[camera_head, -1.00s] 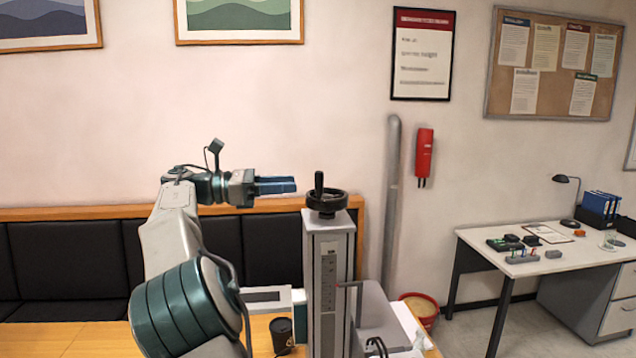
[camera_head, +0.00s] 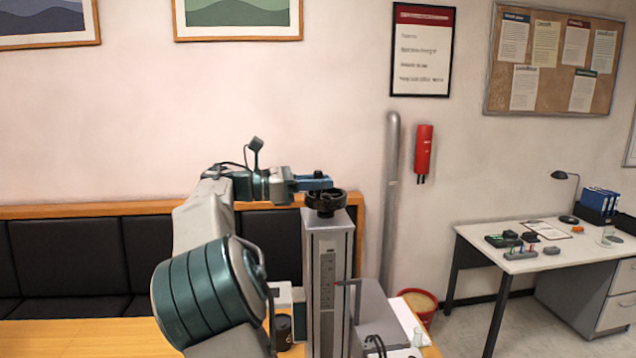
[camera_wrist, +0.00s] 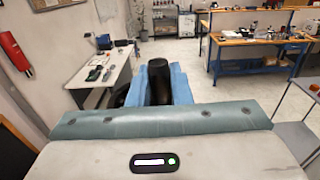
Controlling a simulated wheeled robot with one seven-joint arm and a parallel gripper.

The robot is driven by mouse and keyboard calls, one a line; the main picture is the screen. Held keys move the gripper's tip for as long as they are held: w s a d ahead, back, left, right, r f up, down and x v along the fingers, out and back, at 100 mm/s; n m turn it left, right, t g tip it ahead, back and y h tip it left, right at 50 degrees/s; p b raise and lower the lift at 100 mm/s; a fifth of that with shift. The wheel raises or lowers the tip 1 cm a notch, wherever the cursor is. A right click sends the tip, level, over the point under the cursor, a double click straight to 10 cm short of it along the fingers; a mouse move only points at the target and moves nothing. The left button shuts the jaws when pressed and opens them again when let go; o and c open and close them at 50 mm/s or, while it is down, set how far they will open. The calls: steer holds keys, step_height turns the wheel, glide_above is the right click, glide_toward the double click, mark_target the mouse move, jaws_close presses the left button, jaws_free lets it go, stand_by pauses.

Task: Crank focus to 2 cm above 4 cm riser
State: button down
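The black handwheel (camera_head: 326,203) sits on top of a grey upright column (camera_head: 318,250) with a scale and a red pointer (camera_head: 345,283) on its front. My gripper (camera_head: 316,182) is level just above the wheel rim, reaching in from the left. In the wrist view the wheel's black upright crank knob (camera_wrist: 158,82) stands between my two blue fingers and fills most of the gap. I cannot tell whether both fingers touch it. In the head view the fingers hide the knob. The scale marks are too small to read. The riser cannot be made out.
A grey housing (camera_head: 372,315) joins the column's right side. A black cup (camera_head: 284,330) stands left of the column, partly behind my arm. A thick grey pipe (camera_head: 391,200) runs up the wall behind. A white desk (camera_head: 545,262) stands clear to the right.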

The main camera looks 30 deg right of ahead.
mark_target(340, 193)
steer(key=shift+f+t, duration=0.1)
steer(key=shift+t, duration=0.2)
